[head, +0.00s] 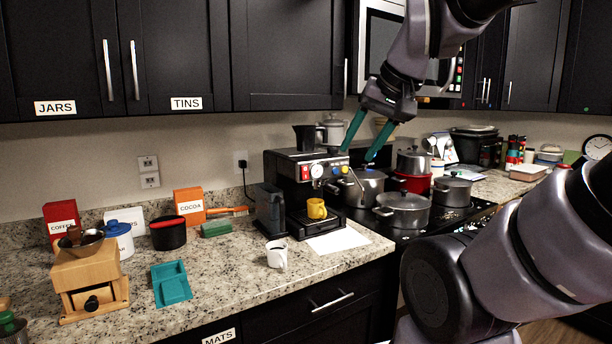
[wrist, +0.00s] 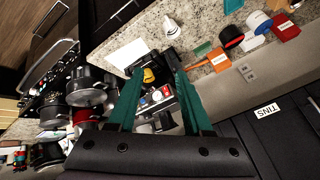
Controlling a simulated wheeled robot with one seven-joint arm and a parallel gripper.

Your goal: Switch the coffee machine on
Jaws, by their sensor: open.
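The coffee machine (head: 292,172) is a black and steel box on the granite counter, left of the stove. Its front panel (head: 313,171) carries a red switch, a round gauge and small coloured knobs. A yellow cup (head: 317,208) stands on its drip tray. My gripper (head: 358,142) is open and empty, with teal fingers pointing down, in front of and above the machine's right side. In the wrist view the machine's panel (wrist: 157,97) and the yellow cup (wrist: 149,75) show between my fingertips (wrist: 157,72). Whether a finger touches the machine cannot be told.
Several pots, including a lidded one (head: 403,210), crowd the stove right of the machine. A black pitcher (head: 307,137) stands on top of the machine. A white mug (head: 276,254) stands in front. The microwave (head: 375,50) hangs behind my arm.

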